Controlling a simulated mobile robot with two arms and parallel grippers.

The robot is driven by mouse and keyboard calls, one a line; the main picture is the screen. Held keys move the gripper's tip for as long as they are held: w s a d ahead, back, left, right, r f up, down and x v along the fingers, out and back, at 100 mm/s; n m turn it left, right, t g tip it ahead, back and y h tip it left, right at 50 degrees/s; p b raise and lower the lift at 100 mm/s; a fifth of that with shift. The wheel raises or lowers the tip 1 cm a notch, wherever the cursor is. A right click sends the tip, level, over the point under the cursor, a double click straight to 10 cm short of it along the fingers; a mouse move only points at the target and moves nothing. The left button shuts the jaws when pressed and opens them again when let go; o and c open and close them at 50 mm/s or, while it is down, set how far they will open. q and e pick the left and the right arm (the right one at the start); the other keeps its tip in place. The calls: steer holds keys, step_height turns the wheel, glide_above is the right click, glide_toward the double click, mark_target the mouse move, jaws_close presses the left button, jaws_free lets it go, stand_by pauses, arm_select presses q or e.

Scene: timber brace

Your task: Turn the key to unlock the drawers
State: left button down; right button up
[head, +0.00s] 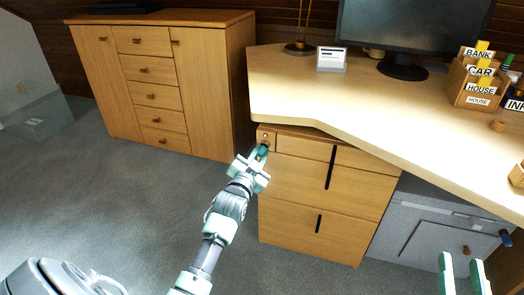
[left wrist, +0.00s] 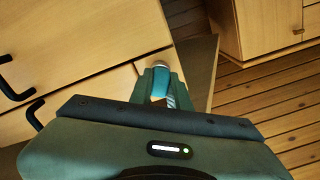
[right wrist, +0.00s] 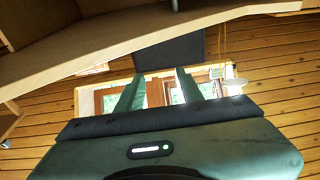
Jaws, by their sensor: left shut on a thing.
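The wooden drawer unit (head: 300,200) stands under the desk, with dark vertical handles on its fronts. A teal key (head: 263,149) is at the narrow panel at its upper left corner; the lock itself is hidden. My left gripper (head: 261,155) is shut on the key. In the left wrist view the teal key (left wrist: 160,82) shows between the fingers, against the wooden front. A small reddish spot (head: 265,136) shows on the panel above the key. My right gripper (head: 462,262) is open and empty at the lower right, apart from the drawers.
The desk top (head: 330,100) overhangs the drawer unit and carries a monitor (head: 415,25) and a labelled wooden organiser (head: 478,85). A wooden cabinet (head: 210,80) stands at the back left. A grey box (head: 425,225) is right of the drawers. The carpet (head: 130,200) at left is clear.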

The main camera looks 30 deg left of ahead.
arm_select(q)
steer(key=m, duration=0.6)
steer(key=shift+m, duration=0.3)
steer(key=m, duration=0.3)
steer(key=c, duration=1.6)
jaws_free()
steer(key=shift+m, duration=0.8)
steer(key=o, duration=0.3)
steer(key=shift+o, duration=0.2)
steer(key=shift+s, duration=0.1)
